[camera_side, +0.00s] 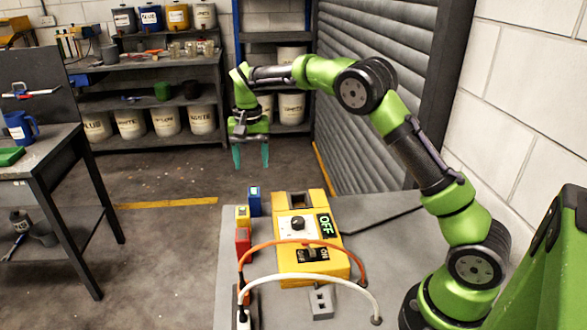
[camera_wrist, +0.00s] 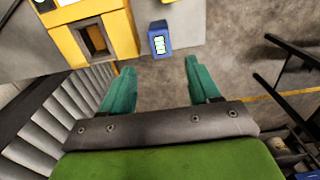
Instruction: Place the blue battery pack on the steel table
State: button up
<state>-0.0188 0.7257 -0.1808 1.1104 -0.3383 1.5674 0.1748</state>
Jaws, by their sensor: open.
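The blue battery pack (camera_side: 255,201) stands upright on the grey table (camera_side: 395,240) in the side view, just left of the yellow unit's far end. The wrist view shows the pack (camera_wrist: 160,38) near the table's edge, with a pale label on top. My gripper (camera_side: 251,160) is open and empty, with teal fingers pointing down. It hangs above the pack's height and appears beyond the table's far edge. In the wrist view, the pack lies ahead of the spread fingers (camera_wrist: 160,72), not between them.
The yellow unit (camera_side: 292,225) has a knob, an OFF display and a dark open slot (camera_side: 298,201). A yellow block (camera_side: 242,217) and a red block (camera_side: 243,240) stand in line with the pack. Orange and white cables (camera_side: 335,281) arch over the near side. A dark workbench (camera_side: 45,160) stands left.

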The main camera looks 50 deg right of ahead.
jog(key=s+a+r+n+t+y, duration=0.1)
jog(key=s+a+r+n+t, duration=0.15)
jog(key=s+r, duration=1)
jog(key=s+a+f+n+t, duration=0.1)
jog(key=s+a+t, duration=0.1)
jog(key=s, duration=0.6)
jog(key=s+a+f+n+t+y, duration=0.1)
jog(key=s+a+f+t, duration=0.1)
jog(key=s, duration=0.7)
jog(key=shift+a+t, duration=0.35)
jog(key=shift+a, duration=0.2)
